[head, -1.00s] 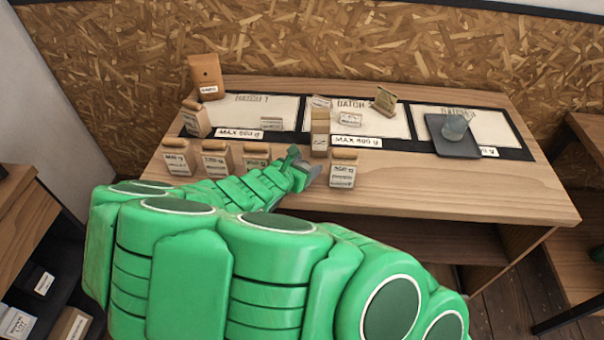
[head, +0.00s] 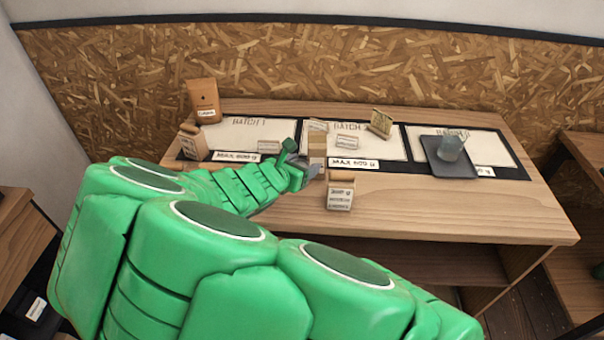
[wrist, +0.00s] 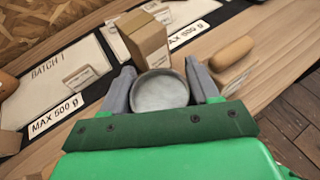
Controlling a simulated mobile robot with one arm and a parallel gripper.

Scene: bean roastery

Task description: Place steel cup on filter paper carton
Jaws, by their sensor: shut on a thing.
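The steel cup (wrist: 160,92) is between the two grey fingers of my gripper (wrist: 160,76) in the wrist view, its round rim and grey inside facing the camera. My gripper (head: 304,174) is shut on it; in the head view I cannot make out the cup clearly. A tall brown carton (wrist: 148,42), likely the filter paper carton, stands just beyond the cup. In the head view this carton (head: 317,144) is upright right behind the gripper. I cannot read a label on it or tell whether the cup touches it.
A labelled paper bag (head: 340,192) stands right of my gripper at the table's front. A dark tray (head: 452,166) with a grey-blue cup (head: 451,148) is at the right. Small cards and a tilted box (head: 380,123) lie behind. The table's right front (head: 470,215) is clear.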

